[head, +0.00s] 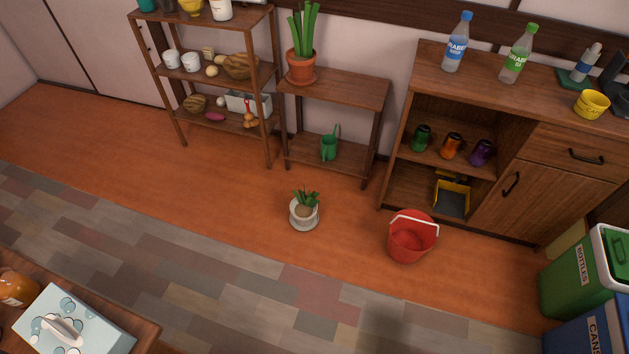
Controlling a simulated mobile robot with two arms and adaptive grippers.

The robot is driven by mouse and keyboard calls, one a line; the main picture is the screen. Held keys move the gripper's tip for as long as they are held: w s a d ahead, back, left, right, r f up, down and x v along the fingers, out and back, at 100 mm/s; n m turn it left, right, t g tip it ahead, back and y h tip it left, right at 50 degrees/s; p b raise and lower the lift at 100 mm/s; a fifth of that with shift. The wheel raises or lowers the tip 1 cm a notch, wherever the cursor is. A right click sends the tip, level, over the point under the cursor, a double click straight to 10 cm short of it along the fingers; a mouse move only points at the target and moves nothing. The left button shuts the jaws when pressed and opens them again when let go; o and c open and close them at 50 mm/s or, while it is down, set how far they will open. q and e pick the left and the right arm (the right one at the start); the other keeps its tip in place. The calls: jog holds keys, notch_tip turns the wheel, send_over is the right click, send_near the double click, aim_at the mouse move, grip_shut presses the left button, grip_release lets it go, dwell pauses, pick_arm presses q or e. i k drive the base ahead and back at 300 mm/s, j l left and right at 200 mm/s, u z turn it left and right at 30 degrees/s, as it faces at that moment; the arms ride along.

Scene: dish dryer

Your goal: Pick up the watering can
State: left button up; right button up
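A small green watering can (329,148) stands on the lower shelf of the small wooden stand (334,90), against the far wall. Its handle rises above the can at the right, and the upper shelf is above it. Neither of my grippers shows in the head view.
A white-potted plant (304,210) and a red bucket (411,237) stand on the floor in front of the stand. A shelf rack (263,103) is at its left, a wooden cabinet (500,115) at its right. A table with a tissue box (72,324) is near left. Bins (580,282) stand near right.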

aim_at(328, 143)
jog(key=i+l, duration=0.15)
jog(key=i, duration=0.35)
jog(key=i+l+u, duration=0.15)
jog(key=i, duration=0.3)
